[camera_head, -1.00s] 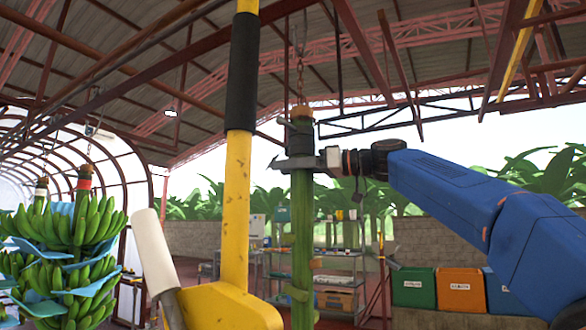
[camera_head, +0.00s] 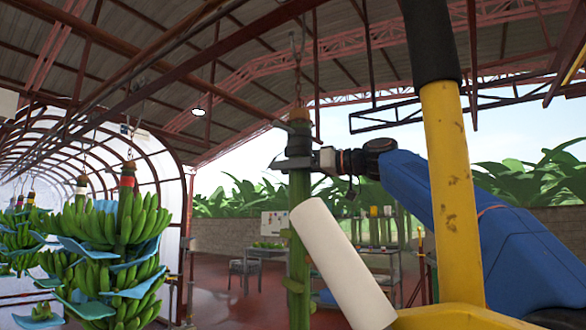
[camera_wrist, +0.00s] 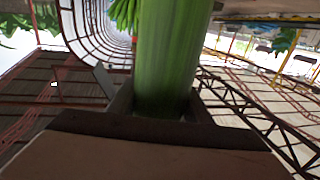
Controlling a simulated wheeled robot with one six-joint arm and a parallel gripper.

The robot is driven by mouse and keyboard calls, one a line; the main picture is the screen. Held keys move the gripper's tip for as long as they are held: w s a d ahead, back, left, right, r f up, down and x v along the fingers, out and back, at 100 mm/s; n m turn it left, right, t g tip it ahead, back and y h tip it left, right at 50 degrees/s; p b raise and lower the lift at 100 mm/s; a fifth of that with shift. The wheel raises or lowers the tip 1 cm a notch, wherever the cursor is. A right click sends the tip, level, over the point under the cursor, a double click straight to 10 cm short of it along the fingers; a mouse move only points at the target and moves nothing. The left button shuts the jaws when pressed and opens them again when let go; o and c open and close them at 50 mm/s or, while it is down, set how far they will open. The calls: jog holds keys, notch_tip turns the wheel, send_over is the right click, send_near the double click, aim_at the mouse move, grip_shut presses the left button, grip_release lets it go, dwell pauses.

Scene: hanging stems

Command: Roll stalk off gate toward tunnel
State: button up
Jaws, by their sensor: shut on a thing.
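The green stalk (camera_head: 299,195) hangs upright from a chain under an overhead rail. My gripper (camera_head: 297,163) is shut around its upper part, just below the top end. In the wrist view the stalk (camera_wrist: 168,60) fills the space between the jaws (camera_wrist: 160,112). The tunnel (camera_head: 95,150), an arched frame with pale sheeting, stands at the left. The stalk's lower part is partly hidden behind a white cylinder. I cannot make out the gate on the rail.
Banana bunches (camera_head: 110,245) with blue sheets hang at the left, before the tunnel mouth. Shelves (camera_head: 375,262) and a table (camera_head: 262,255) are behind.

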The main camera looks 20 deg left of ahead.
jog(key=shift+w+a, duration=0.1)
jog(key=shift+a, duration=0.1)
jog(key=o, duration=1.5)
jog(key=shift+d, duration=0.15)
jog(key=s+d, duration=0.2)
jog(key=d, duration=1.5)
jog(key=shift+s, duration=0.3)
